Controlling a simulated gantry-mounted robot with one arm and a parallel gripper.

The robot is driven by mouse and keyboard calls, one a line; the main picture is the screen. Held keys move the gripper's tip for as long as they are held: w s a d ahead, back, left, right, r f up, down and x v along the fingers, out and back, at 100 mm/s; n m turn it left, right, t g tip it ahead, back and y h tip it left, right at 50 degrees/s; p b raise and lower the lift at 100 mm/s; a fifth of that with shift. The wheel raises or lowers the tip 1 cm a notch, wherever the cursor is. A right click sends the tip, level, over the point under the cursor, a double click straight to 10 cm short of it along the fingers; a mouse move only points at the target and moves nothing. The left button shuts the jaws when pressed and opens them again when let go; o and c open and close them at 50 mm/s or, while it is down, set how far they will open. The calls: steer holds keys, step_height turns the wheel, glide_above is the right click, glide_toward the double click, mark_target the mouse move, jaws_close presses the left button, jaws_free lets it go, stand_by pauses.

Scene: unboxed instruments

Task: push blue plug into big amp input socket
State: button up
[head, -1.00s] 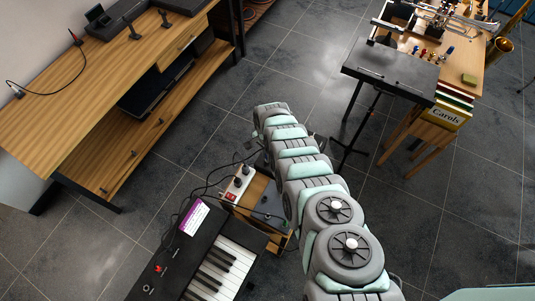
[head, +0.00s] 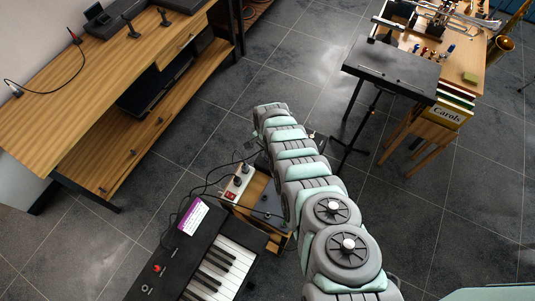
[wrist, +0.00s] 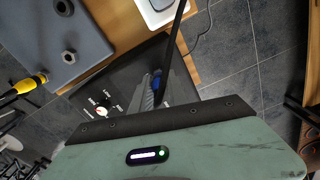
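In the wrist view, my gripper (wrist: 162,92) points at a black panel (wrist: 125,75) and its grey fingers are closed around the blue plug (wrist: 157,83). Only a small blue part of the plug shows between the fingers. The panel carries a knob (wrist: 101,109) with white lettering. No input socket can be made out, and I cannot tell whether the plug touches the panel. In the head view my arm hides the gripper and plug.
A keyboard (head: 220,268) is in front. A wooden desk (head: 75,85) is at left, a black stand (head: 390,68) at right.

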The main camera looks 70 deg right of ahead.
steer(key=o, duration=0.4)
step_height(320, 180, up, 4)
steer(key=p, duration=0.2)
steer(key=shift+f+p, duration=0.25)
steer(key=shift+p, duration=0.15)
steer(key=shift+w+r, duration=0.1)
steer(key=shift+r, duration=0.1)
steer(key=shift+r+b, duration=0.4)
steer(key=shift+r, duration=3)
